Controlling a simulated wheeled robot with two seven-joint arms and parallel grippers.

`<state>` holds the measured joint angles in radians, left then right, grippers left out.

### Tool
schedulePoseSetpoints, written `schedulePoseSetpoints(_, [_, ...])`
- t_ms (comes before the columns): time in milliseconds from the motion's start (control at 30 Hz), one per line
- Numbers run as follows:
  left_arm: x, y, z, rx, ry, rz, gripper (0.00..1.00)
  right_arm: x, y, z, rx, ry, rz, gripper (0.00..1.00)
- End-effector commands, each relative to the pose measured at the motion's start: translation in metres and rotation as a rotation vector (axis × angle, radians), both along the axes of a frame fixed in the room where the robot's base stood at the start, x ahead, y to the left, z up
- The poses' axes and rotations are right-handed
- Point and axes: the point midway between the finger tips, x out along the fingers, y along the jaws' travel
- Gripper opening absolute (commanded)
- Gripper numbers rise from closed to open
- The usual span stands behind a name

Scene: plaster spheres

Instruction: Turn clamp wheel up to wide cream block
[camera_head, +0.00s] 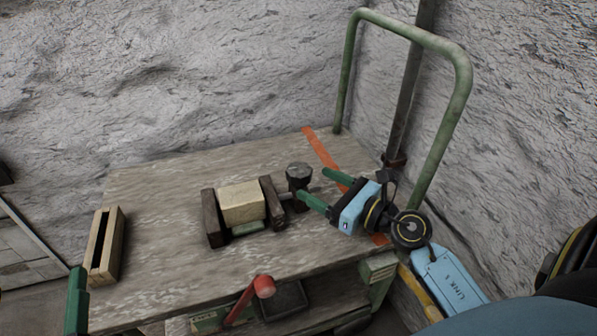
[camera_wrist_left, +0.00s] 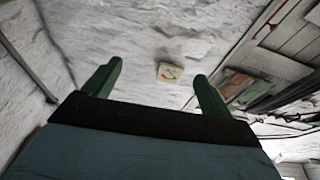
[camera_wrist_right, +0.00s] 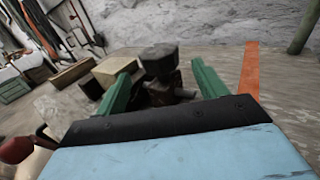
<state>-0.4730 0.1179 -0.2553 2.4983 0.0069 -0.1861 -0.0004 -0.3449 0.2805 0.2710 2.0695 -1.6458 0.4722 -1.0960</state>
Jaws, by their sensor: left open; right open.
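The wide cream block (camera_head: 241,203) sits in a dark wooden clamp between a left jaw (camera_head: 213,218) and a right jaw (camera_head: 272,203). The dark clamp wheel (camera_head: 299,173) is at the clamp's right end; it also shows in the right wrist view (camera_wrist_right: 159,59). My right gripper (camera_head: 318,188) is open, its green fingers reaching left to either side of the wheel. I cannot tell whether they touch it. In the right wrist view the wheel is between the fingertips. My left gripper (camera_wrist_left: 157,80) is open and empty, facing the wall; only a green part shows at the head view's lower left.
A slotted wooden box (camera_head: 106,246) stands at the table's left end. A red-knobbed lever (camera_head: 263,287) sticks up at the front edge. A green rail (camera_head: 464,90) rises at the right end. An orange stripe (camera_head: 322,151) crosses the table. The tabletop's back left is clear.

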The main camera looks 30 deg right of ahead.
Motion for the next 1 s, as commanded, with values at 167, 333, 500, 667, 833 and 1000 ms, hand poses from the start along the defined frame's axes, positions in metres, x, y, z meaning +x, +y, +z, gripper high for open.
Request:
schedulePoseSetpoints(167, [0.000,0.000,-0.001,0.001,0.004,0.000,0.84,0.032,0.011,0.001,0.004,-0.003,0.000,0.71])
schedulePoseSetpoints(333, [-0.001,-0.001,0.005,-0.010,-0.033,-0.002,0.84,0.050,0.017,0.000,0.004,-0.002,-0.001,0.71])
schedulePoseSetpoints(500, [-0.002,-0.001,0.008,-0.016,-0.052,-0.003,0.84,0.057,0.020,0.000,0.003,0.000,0.000,0.71])
schedulePoseSetpoints(667, [-0.003,-0.001,0.008,-0.017,-0.054,-0.003,0.84,0.057,0.020,0.000,0.003,0.001,0.000,0.71])
schedulePoseSetpoints(833, [-0.003,-0.001,0.009,-0.017,-0.053,-0.004,0.84,0.057,0.020,0.000,0.003,0.001,0.000,0.62])
schedulePoseSetpoints(1000, [-0.003,-0.001,0.009,-0.017,-0.053,-0.004,0.84,0.057,0.020,0.000,0.002,0.001,0.000,0.40])
